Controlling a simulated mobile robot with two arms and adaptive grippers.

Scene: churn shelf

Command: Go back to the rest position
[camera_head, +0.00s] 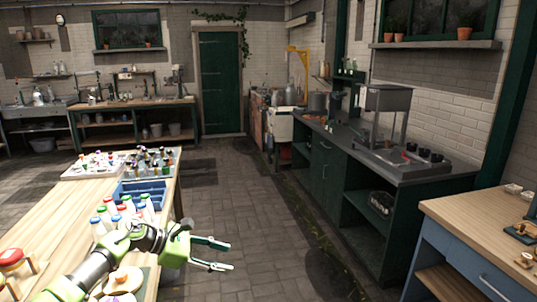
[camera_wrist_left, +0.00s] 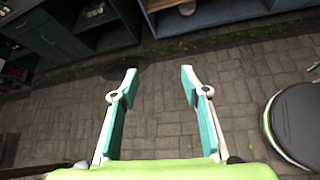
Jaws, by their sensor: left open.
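My left gripper (camera_head: 222,254) comes in from the left in the head view and reaches past the right edge of the wooden table (camera_head: 40,224). Its fingers are spread and nothing is between them. In the left wrist view the open gripper (camera_wrist_left: 160,78) shows two teal and white fingers over bare paved floor. My right gripper is not seen in either view.
Bottles with coloured caps (camera_head: 126,207), a blue crate (camera_head: 143,188) and a white tray (camera_head: 75,171) stand on the table near my left arm. A dark green counter (camera_head: 328,165) and a blue-fronted bench (camera_head: 465,255) stand at right. The paved aisle (camera_head: 240,195) between is clear.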

